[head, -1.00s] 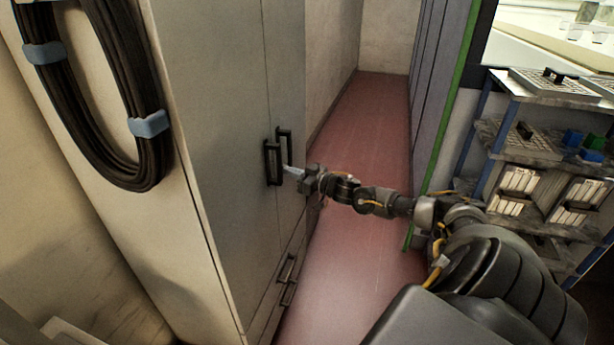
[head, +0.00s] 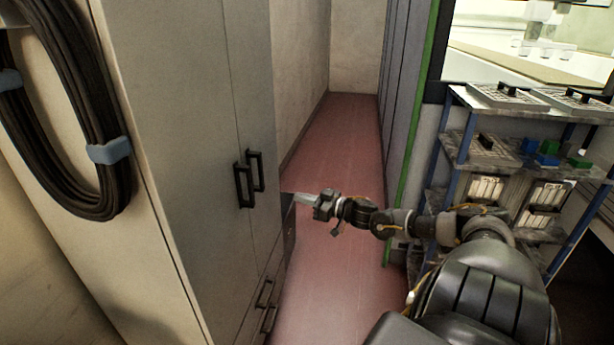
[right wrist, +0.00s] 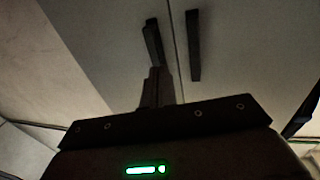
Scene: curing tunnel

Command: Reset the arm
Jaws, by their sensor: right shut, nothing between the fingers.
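My right arm comes in from the lower right in the head view and reaches left across the aisle. My right gripper (head: 302,199) is shut and empty, in front of the tall grey cabinet (head: 190,150). It lies to the right of the two black door handles (head: 249,178), apart from them in the head view. In the right wrist view the shut fingers (right wrist: 157,88) point toward the cabinet doors, and one finger overlaps the lower end of the left handle (right wrist: 153,42). My left gripper is not in view.
A cable coil (head: 80,110) hangs on the cabinet's side. Drawer handles (head: 266,305) sit low on its front. A red floor aisle (head: 335,150) runs away behind my arm. A shelf rack (head: 460,150) with trays and blue and green blocks stands at the right.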

